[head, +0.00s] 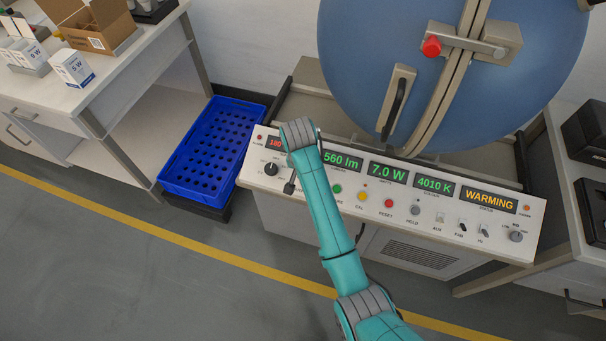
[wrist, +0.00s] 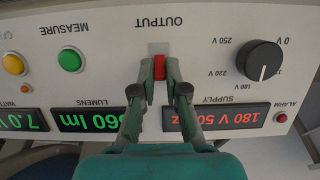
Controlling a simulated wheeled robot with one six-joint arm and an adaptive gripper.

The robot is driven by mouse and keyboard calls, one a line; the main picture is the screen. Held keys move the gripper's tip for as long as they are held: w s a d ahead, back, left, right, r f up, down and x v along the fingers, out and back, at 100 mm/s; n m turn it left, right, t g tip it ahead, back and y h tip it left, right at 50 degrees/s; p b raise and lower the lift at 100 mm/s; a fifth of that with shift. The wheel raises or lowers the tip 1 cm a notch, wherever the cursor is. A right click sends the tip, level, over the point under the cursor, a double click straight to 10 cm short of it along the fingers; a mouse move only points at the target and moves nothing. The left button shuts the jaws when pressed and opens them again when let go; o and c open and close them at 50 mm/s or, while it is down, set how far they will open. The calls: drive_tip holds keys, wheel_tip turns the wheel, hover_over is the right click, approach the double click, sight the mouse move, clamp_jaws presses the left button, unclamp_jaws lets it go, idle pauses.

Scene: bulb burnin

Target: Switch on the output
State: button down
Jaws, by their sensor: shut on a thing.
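The control panel (head: 345,208) stands below the blue sphere. In the wrist view, which shows it upside down, the red output switch (wrist: 159,67) sits in a pale plate under the word OUTPUT. My gripper (wrist: 160,80) is shut on this switch, one finger on each side. The fingers hide part of it, and I cannot tell which way it is tipped. In the head view my gripper (head: 290,187) is at the panel's left part, and my arm hides the switch. The supply display (wrist: 217,117) reads 180 V, and the status display (head: 490,202) reads WARMING.
A black voltage knob (wrist: 260,60) points near 180 V, beside the switch. A green measure button (wrist: 71,60) is on the other side. A blue crate (head: 178,183) stands left of the panel. The blue sphere (head: 365,60) is closed by a latch with a red knob.

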drive_tip(key=shift+w, duration=0.15)
idle(0.3)
drive_tip(key=c, duration=1.2)
unclamp_jaws()
wheel_tip(320, 180, up, 7)
drive_tip(key=shift+s+r, duration=0.2)
drive_tip(key=shift+s, duration=0.2)
drive_tip(key=shift+a, duration=0.1)
